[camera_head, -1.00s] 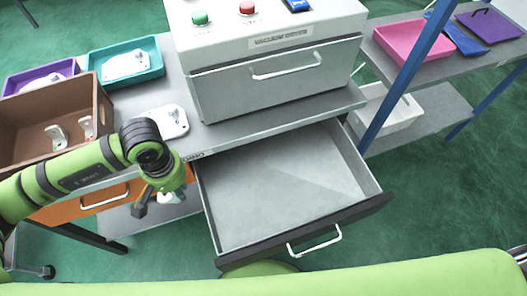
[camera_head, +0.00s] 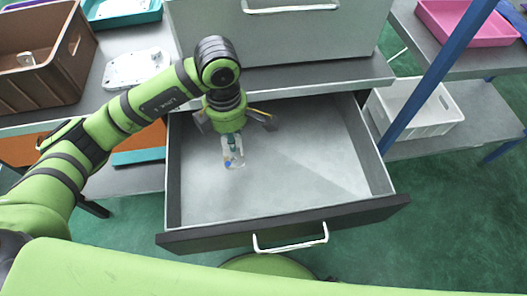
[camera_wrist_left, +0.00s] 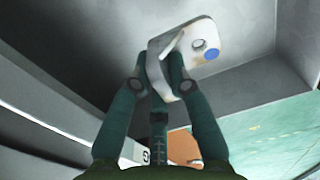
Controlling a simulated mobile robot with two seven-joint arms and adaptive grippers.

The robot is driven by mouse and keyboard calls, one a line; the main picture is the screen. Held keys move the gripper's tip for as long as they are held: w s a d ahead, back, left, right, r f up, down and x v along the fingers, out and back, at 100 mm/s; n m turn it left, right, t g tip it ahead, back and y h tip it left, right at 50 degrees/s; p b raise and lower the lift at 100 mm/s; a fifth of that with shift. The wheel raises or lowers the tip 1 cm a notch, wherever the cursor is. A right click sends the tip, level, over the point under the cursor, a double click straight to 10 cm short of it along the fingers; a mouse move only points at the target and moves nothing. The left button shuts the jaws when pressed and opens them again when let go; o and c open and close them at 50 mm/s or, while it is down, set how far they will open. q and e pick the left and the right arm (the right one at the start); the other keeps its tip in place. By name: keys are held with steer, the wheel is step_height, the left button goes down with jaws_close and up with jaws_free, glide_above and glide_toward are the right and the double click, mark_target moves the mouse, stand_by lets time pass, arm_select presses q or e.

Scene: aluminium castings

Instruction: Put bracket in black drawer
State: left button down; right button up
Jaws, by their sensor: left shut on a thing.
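The black drawer (camera_head: 390,205) is pulled open below the bench top, with a black front and a white handle; its grey inside looks empty. My left gripper (camera_head: 232,138) is above the left part of the drawer, pointing down. It is shut on a small whitish bracket (camera_head: 233,158) with a blue round spot. In the left wrist view both fingertips (camera_wrist_left: 160,85) close on the bracket (camera_wrist_left: 200,45), which shows a hole and the blue spot. The bracket appears to hang over the drawer; its exact height cannot be told. My right gripper is not in view.
A brown crate (camera_head: 75,55) with a light part in it stands at the left. A white casting (camera_head: 135,68) lies on the bench. A grey machine stands behind the drawer. A white bin (camera_head: 440,110) and blue post (camera_head: 425,85) are right. The drawer's right half is free.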

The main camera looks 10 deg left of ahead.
mark_target(236, 159)
arm_select(q)
step_height(236, 159, down, 10)
steer(key=shift+r, duration=0.1)
stand_by(0.4)
steer(key=c, duration=1.2)
jaws_free()
step_height(236, 159, up, 12)
